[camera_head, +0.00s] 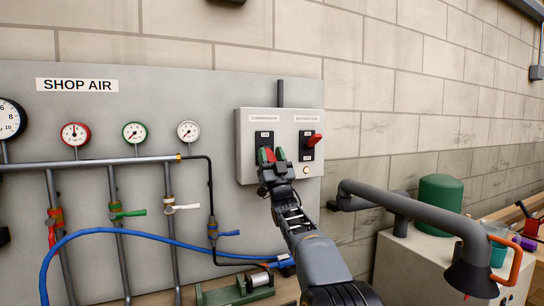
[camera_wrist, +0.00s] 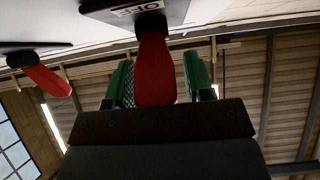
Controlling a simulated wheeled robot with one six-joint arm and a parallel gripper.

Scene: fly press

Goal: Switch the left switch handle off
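A grey control box (camera_head: 245,150) hangs on the wall with two black switch plates. The left switch handle (camera_head: 269,155) is red and points downward and outward; it also shows in the wrist view (camera_wrist: 153,65). My gripper (camera_head: 272,156) is at the left switch, its green-padded fingers on either side of this handle. In the wrist view my gripper (camera_wrist: 158,80) looks open, with narrow gaps beside the handle. A white label (camera_wrist: 140,8), seen upside down, reads OFF at the handle's base. The right switch handle (camera_head: 314,140) is red and angled upward; it is free of my gripper.
A round button (camera_head: 306,169) sits low on the box, right of my gripper. To the left is the shop air panel (camera_head: 100,190) with gauges, pipes and a blue hose (camera_head: 150,234). A grey duct (camera_head: 400,203) and green canister (camera_head: 440,197) stand at the right.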

